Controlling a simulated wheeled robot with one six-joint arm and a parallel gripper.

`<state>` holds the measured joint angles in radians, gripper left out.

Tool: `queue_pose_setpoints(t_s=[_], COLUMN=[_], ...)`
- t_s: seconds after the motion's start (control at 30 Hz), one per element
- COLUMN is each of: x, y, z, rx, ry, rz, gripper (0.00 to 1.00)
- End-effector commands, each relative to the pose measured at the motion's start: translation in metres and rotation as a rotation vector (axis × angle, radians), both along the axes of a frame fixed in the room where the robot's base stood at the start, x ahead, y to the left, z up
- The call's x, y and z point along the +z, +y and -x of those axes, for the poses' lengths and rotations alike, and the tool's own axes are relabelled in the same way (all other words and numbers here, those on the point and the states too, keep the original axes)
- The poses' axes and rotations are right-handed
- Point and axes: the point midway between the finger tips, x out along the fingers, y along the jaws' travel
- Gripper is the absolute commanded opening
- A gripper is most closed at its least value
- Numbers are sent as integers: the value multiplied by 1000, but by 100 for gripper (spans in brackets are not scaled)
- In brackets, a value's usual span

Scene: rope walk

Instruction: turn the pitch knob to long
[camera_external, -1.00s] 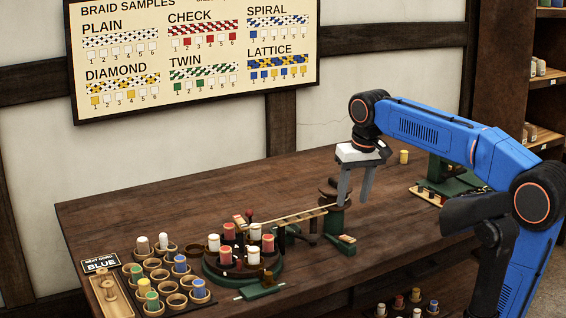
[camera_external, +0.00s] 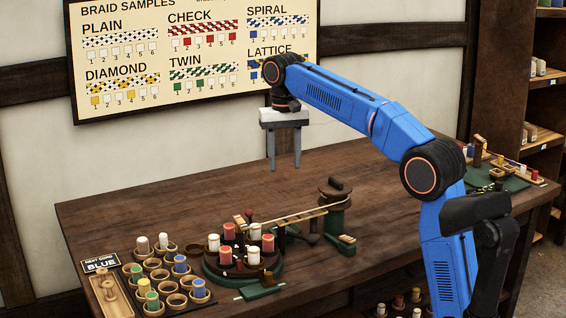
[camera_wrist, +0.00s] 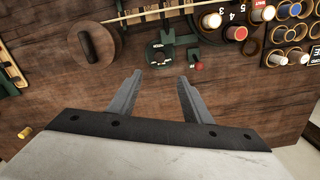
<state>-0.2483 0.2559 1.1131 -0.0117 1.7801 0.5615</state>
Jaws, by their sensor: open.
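My gripper (camera_external: 285,164) is open and empty, pointing down above the back of the bench. It also shows in the wrist view (camera_wrist: 160,82), its two fingers apart with bare wood between them. Just beyond the fingertips in the wrist view is a small dark green plate with a dark round part and tiny pale marks, which looks like the pitch knob (camera_wrist: 162,59). Its lettering and setting are too small to read. A red-topped lever (camera_wrist: 197,66) stands right of it. In the external view I cannot make out the knob clearly among the braiding machine's parts (camera_external: 245,257).
A dark-topped drum (camera_wrist: 95,42) stands left of the plate in the wrist view and takes the braid ladder in the external view (camera_external: 300,217). Bobbin cups (camera_external: 177,299) and a sign reading BLUE (camera_external: 100,264) are at the left. The back of the bench (camera_external: 190,190) is clear.

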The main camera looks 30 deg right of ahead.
Motion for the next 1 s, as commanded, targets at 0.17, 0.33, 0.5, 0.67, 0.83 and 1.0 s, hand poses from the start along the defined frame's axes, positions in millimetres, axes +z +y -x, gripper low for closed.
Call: queue_pose_setpoints(t_s=[0.17, 0.33, 0.5, 0.67, 0.83, 1.0], x=[-19, -49, -79, -107, -136, -158], y=[-1, -1, -2, -2, -2, -2], z=[1, 2, 2, 2, 2, 2], rx=[0, 0, 0, 0, 0, 0], ry=[3, 3, 3, 3, 2, 1], rz=[1, 1, 1, 1, 0, 1], gripper=[45, 45, 45, 45, 45, 45])
